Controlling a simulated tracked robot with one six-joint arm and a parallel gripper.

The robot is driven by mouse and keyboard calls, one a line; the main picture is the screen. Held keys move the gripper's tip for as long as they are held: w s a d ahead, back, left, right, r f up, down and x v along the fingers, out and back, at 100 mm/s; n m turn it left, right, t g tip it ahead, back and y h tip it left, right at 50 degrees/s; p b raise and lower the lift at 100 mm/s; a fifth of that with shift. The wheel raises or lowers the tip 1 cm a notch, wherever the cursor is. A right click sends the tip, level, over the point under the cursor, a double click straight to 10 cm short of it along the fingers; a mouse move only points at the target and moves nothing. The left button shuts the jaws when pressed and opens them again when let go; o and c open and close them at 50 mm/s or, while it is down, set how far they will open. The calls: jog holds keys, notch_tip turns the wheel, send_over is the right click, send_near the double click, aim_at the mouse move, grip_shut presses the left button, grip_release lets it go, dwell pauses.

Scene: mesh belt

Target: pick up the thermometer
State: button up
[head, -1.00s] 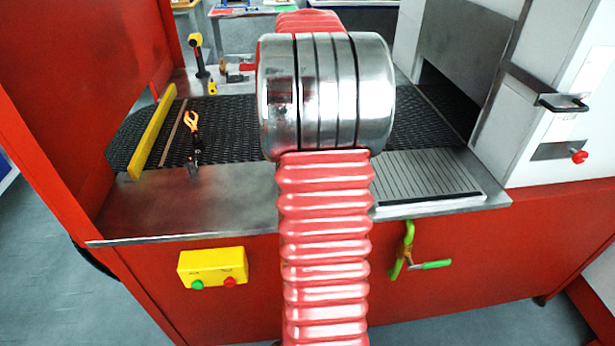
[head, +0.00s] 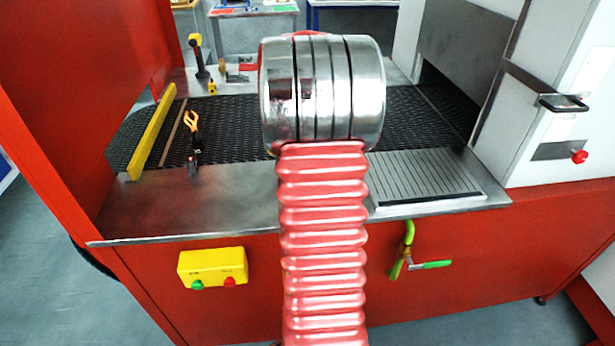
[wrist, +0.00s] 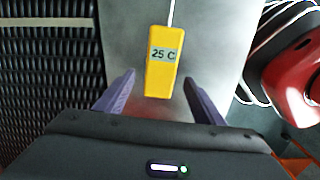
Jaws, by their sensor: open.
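The thermometer (wrist: 161,76) has a yellow body with a grey "25 C" display and a thin pale probe pointing up the wrist view. It lies on a smooth grey metal surface (wrist: 118,40). My gripper (wrist: 159,82) is open. Its two purple-grey fingers appear on either side of the thermometer's lower end, with a visible gap on each side. I cannot tell how high the fingers are above the surface. In the head view my own arm hides the gripper, and I cannot make out the thermometer there.
A dark mesh belt (wrist: 45,80) borders the metal surface. A red rounded thing (wrist: 300,75) shows at the wrist view's right. In the head view, orange-handled pliers (head: 193,140) and a yellow bar (head: 152,135) are at left. A grooved metal plate (head: 425,177) is right of my arm.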

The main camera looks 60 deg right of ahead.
jog(key=shift+f, duration=1.45)
jog(key=shift+c, duration=0.2)
jog(key=c, duration=1.2)
jog(key=shift+r, duration=0.1)
notch_tip(320, 180, up, 10)
jog(key=shift+f, duration=0.1)
